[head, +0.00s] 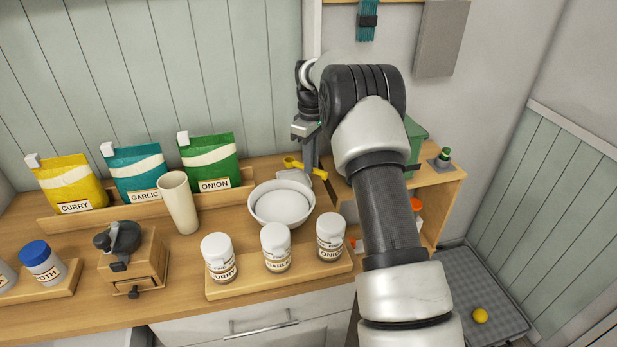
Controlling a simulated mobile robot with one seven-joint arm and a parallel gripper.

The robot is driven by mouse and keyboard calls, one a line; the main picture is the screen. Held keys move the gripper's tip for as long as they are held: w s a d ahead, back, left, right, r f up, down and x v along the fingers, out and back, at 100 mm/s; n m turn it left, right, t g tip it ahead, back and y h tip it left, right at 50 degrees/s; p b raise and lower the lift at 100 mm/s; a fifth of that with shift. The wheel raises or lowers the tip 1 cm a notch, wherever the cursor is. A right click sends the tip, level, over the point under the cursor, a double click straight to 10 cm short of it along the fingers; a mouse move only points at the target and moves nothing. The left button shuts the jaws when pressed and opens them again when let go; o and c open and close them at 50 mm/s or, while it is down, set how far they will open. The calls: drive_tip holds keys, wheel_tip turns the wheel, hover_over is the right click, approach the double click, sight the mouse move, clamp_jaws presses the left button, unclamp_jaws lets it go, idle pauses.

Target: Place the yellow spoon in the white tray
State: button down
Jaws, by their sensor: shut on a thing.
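The yellow spoon (293,163) is held level just above and behind the white bowl, near the back of the wooden counter. My gripper (309,163) points down and is shut on the spoon; its fingertips are small in this view. A small pale flat piece (296,176) shows below the spoon, behind the bowl's rim. It may be the white tray, but it is mostly hidden and I cannot tell. I cannot tell whether the spoon touches it.
The white bowl (282,218) stands just in front of the spoon. White-lidded jars (275,247) stand on a wooden board at the front. A cream cup (178,203), seasoning bags (138,174) and a grinder (133,262) are to the left. My arm hides part of the right side.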

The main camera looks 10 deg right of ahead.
drive_tip(key=shift+f, duration=2.55)
drive_tip(key=c, duration=1.8)
unclamp_jaws()
drive_tip(key=shift+f, duration=0.15)
